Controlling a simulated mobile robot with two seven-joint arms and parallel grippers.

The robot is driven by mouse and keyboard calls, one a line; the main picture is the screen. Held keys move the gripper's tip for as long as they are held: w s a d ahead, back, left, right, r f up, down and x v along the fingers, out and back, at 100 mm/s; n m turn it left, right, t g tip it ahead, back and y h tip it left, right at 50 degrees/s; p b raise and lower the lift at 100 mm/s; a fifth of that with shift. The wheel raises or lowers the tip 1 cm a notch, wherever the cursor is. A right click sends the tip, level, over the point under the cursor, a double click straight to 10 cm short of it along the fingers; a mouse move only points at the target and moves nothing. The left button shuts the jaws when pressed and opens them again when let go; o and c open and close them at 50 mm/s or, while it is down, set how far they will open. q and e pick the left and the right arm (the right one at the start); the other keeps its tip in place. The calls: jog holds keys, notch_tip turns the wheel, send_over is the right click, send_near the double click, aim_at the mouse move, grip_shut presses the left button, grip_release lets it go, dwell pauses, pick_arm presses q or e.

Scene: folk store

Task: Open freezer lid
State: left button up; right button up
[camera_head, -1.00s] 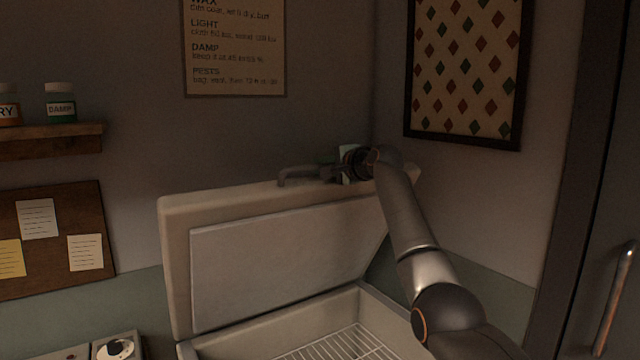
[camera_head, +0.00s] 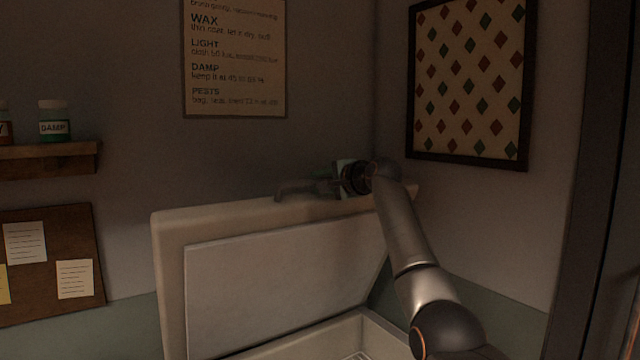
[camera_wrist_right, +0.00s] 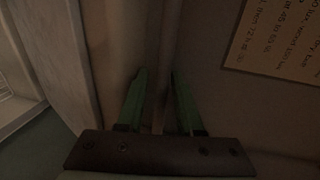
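The freezer lid (camera_head: 285,275) is raised steeply, leaning back near the wall, its pale inner panel facing me. Its dark handle (camera_head: 290,187) runs along the top edge. My right gripper (camera_head: 325,187) is at the handle's right part. In the right wrist view, the green fingers of my right gripper (camera_wrist_right: 160,85) are apart, with a bar-like shape running between them. I cannot tell whether they clamp it. The open freezer body (camera_head: 372,335) shows at the bottom, with a bit of wire rack inside. My left gripper is out of view.
A poster (camera_head: 235,60) and a framed diamond pattern (camera_head: 470,85) hang on the walls behind. A shelf with jars (camera_head: 50,160) and a cork board (camera_head: 50,290) are at the left. A dark door or cabinet (camera_head: 605,180) stands at the right.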

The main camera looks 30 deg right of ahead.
jog(key=shift+o, duration=0.5)
jog(key=shift+f, duration=0.1)
jog(key=shift+s, duration=0.1)
